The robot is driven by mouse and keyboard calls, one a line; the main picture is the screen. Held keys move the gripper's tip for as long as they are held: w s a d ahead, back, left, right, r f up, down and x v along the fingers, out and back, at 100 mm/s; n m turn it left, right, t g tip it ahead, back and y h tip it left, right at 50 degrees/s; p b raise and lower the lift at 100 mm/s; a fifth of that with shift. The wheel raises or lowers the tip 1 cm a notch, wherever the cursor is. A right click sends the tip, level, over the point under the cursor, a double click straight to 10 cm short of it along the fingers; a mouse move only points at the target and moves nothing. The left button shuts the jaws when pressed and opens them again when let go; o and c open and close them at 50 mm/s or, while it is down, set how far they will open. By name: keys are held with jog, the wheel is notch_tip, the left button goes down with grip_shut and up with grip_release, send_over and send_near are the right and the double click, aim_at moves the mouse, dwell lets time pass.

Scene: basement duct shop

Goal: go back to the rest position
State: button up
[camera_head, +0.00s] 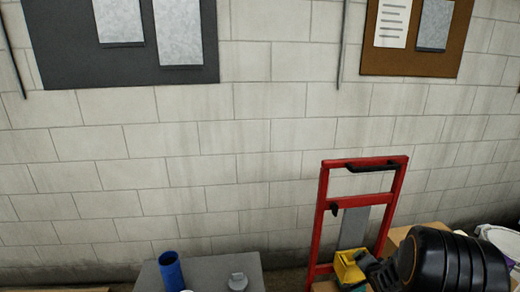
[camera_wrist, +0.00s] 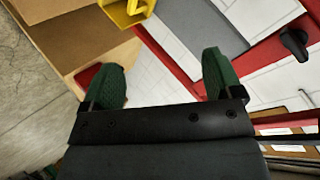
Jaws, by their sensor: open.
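My gripper (camera_wrist: 162,78) shows in the wrist view with its two green fingertips well apart and nothing between them. Behind the gap lie white and grey surfaces and a red bar.
A red hand truck (camera_head: 320,205) stands against the block wall, close to my arm. A yellow object (camera_head: 348,266) is at its foot, also in the wrist view (camera_wrist: 128,10). A blue cylinder (camera_head: 171,272) and a grey lidded item (camera_head: 238,282) stand on a grey surface (camera_head: 208,272).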

jog(key=s+a+r+n+g+y+p, duration=0.1)
jog(key=s+a+r+n+g, duration=0.2)
jog(key=s+a+r+n, duration=0.3)
jog(key=s+a+r+n+g+y+p, duration=0.1)
jog(key=s+a+r+n+g, duration=0.3)
jog(key=s+a+r, duration=0.6)
jog(key=s+a+n, duration=0.1)
jog(key=s+a, duration=0.3)
jog(key=s, duration=0.2)
jog(key=shift+a+r+n, duration=0.15)
jog(key=shift+a+n, duration=0.05)
jog(key=shift+n, duration=0.2)
